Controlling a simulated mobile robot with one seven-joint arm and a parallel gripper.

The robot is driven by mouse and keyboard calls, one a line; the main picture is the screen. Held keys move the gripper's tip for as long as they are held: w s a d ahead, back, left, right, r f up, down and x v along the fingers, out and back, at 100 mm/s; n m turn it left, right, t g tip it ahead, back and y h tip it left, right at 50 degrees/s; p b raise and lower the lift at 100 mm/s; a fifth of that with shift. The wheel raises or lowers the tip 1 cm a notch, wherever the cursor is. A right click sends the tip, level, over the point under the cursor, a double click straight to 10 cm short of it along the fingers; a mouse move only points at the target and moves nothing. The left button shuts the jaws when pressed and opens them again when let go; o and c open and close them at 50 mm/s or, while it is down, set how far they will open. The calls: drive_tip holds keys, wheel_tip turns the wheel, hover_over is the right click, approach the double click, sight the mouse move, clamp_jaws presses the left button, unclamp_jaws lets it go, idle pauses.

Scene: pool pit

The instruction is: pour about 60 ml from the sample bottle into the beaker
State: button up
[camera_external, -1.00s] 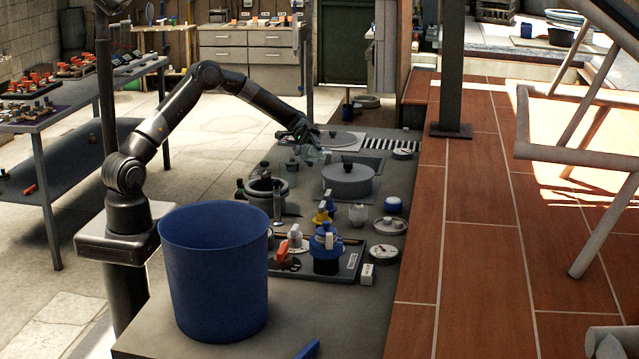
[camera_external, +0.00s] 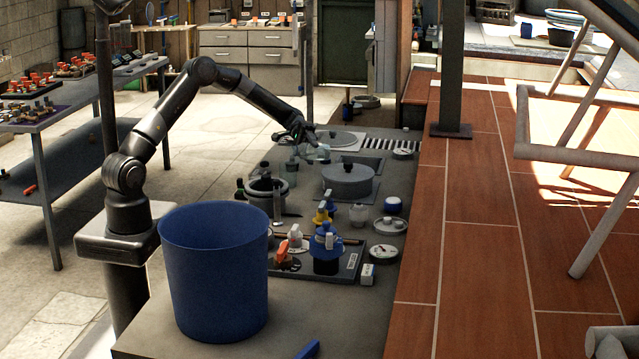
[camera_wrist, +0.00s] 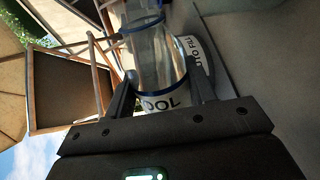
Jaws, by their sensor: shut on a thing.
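My gripper (camera_external: 313,143) is at the far end of the bench in the outside view, at the end of my reaching arm. In the wrist view my gripper (camera_wrist: 160,88) has a finger on each side of the clear sample bottle (camera_wrist: 158,62) and is shut on it. The bottle has blue bands and dark lettering near the fingers; the wrist picture is strongly tilted. The bottle shows small and pale below the gripper in the outside view (camera_external: 323,151). I cannot single out the beaker with certainty; a small clear vessel (camera_external: 358,214) stands right of the yellow-topped item.
A grey lidded pot (camera_external: 347,182) and a dark round pot (camera_external: 267,190) stand near the gripper. A large blue bin (camera_external: 213,275) fills the near bench. A white oval lid with lettering (camera_wrist: 196,58) lies behind the bottle in the wrist view.

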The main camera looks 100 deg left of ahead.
drive_tip(key=shift+m, duration=0.4)
idle(0.7)
drive_tip(key=shift+w+f+m, duration=0.1)
drive_tip(key=shift+f+m, duration=0.05)
drive_tip(key=shift+m, duration=0.15)
idle(1.0)
drive_tip(key=shift+r+m+t+y+p, duration=0.3)
drive_tip(key=shift+r+m+t+p, duration=0.1)
idle(1.5)
drive_tip(key=shift+f+n, duration=0.5)
drive_tip(key=shift+w+a+r+n+g, duration=0.15)
drive_tip(key=shift+r+n+g, duration=0.1)
drive_tip(key=shift+n+g, duration=0.2)
drive_tip(key=shift+w+a+f+n+g+h, duration=0.2)
drive_tip(key=shift+f+n+h, duration=0.3)
drive_tip(key=shift+n, duration=0.45)
drive_tip(key=shift+d, duration=0.1)
drive_tip(key=shift+r+n, duration=0.15)
drive_tip(key=shift+n, duration=0.25)
idle(0.5)
